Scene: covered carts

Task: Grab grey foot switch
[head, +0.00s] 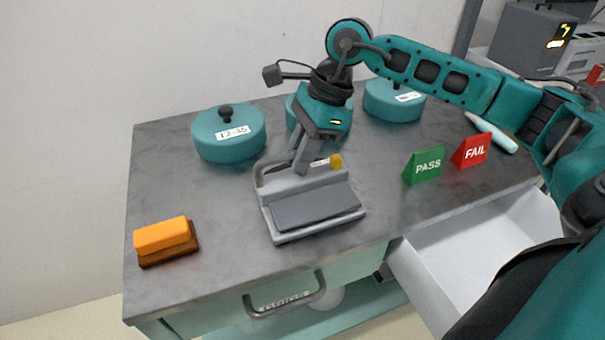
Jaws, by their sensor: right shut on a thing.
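The grey foot switch (312,208) sits on the dark grey top of the cart, near its front edge. It has a dark sloping pedal, a raised back with a handle-like loop at the left, and a yellow knob at the upper right. My right gripper (300,168) reaches down from above and is shut on the back part of the foot switch. The fingertips are partly hidden against it. I cannot tell whether the switch is lifted off the top. My left gripper is not in view.
Teal lidded pots (228,133) stand along the back, one partly behind my arm. An orange and brown block (166,241) lies at the front left. Green PASS (424,166) and red FAIL (471,150) signs stand at the right. A white drawer (470,250) is open below.

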